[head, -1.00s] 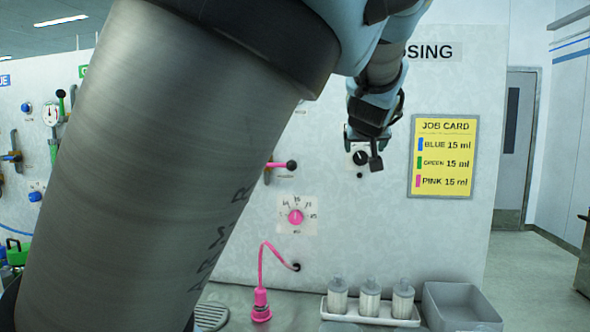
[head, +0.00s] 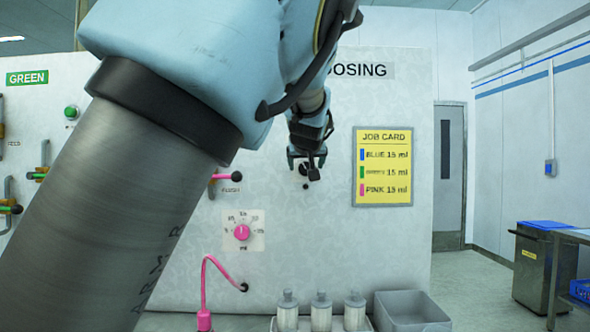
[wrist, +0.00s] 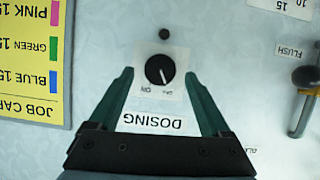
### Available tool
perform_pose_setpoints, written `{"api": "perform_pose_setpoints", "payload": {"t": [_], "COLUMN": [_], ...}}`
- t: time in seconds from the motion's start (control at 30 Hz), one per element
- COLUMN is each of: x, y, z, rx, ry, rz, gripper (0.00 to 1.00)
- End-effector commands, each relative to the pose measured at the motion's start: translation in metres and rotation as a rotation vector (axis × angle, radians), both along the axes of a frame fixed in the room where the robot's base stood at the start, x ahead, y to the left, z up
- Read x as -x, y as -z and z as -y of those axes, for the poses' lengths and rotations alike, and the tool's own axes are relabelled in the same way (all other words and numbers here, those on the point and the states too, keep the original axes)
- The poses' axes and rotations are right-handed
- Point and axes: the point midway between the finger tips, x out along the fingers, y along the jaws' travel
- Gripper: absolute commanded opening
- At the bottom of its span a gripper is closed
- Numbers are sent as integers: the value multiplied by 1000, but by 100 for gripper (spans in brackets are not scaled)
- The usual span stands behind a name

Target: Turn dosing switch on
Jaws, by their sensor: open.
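The dosing switch is a round black knob (wrist: 159,70) on a white plate in the wrist view, which shows the panel upside down. Its white mark points toward the OFF label, with ON beside it. A DOSING label (wrist: 152,122) lies between my fingers. My gripper (wrist: 157,74) is open, with one green finger on each side of the knob and a gap on both sides. Whether the fingertips reach the knob's depth is unclear. In the head view my gripper (head: 306,160) is in front of the panel and partly covers the switch.
The yellow job card (head: 382,166) is right of the switch. Several bottles (head: 321,311) and a grey bin (head: 410,306) stand below. A FLUSH lever (wrist: 305,90) shows in the wrist view.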

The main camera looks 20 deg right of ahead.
Motion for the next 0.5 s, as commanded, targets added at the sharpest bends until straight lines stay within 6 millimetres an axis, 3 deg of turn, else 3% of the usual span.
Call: {"api": "perform_pose_setpoints", "payload": {"t": [0.2, 0.5], "x": [-14, -17], "y": [6, 8], "z": [6, 9], "rx": [0, 0], "ry": [-1, 0], "rz": [0, 0], "gripper": [82, 82]}}
